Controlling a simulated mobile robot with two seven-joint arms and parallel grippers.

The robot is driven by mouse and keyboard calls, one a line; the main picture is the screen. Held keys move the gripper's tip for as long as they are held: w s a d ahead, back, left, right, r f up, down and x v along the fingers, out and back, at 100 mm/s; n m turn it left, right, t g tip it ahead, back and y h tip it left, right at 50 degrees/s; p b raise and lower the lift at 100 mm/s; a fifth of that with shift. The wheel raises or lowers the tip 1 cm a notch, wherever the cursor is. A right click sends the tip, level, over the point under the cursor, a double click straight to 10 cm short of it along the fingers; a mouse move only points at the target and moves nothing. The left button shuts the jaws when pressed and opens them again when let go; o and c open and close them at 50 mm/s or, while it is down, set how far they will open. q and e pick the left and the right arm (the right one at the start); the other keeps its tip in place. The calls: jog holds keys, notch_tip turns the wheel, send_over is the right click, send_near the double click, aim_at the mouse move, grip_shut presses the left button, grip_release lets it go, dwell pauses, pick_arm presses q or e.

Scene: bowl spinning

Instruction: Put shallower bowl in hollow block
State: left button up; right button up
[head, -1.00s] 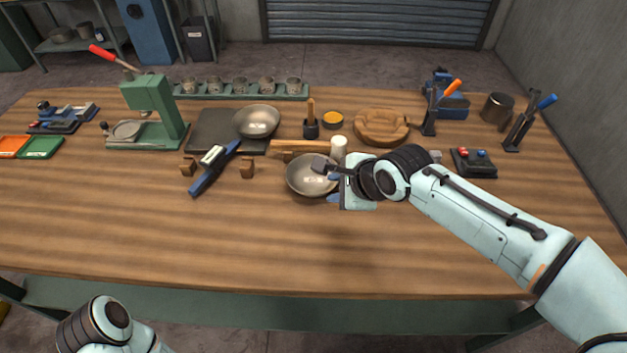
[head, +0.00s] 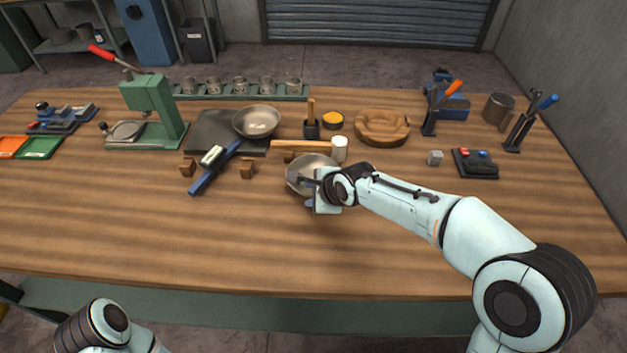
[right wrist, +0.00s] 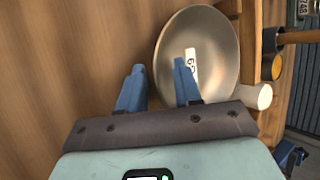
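One metal bowl (head: 300,166) sits on the bench in front of the mallet, partly hidden by my right gripper. Another metal bowl (head: 257,120) sits on the dark plate behind it. I cannot tell for sure which is shallower. The round wooden hollow block (head: 382,125) lies further back to the right. My right gripper (head: 308,190) is at the near bowl's front side. In the right wrist view its fingers (right wrist: 159,82) are apart, with the near rim of the bowl (right wrist: 215,40) appearing between them. A pale label shows inside that bowl. My left gripper is out of view.
A small grey cube (head: 435,158) stands to the right. The front of the bench is clear.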

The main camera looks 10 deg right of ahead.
grip_shut()
jog(key=shift+r, duration=0.1)
notch_tip(320, 180, up, 20)
jog(key=p, duration=0.3)
jog(key=shift+p, duration=0.3)
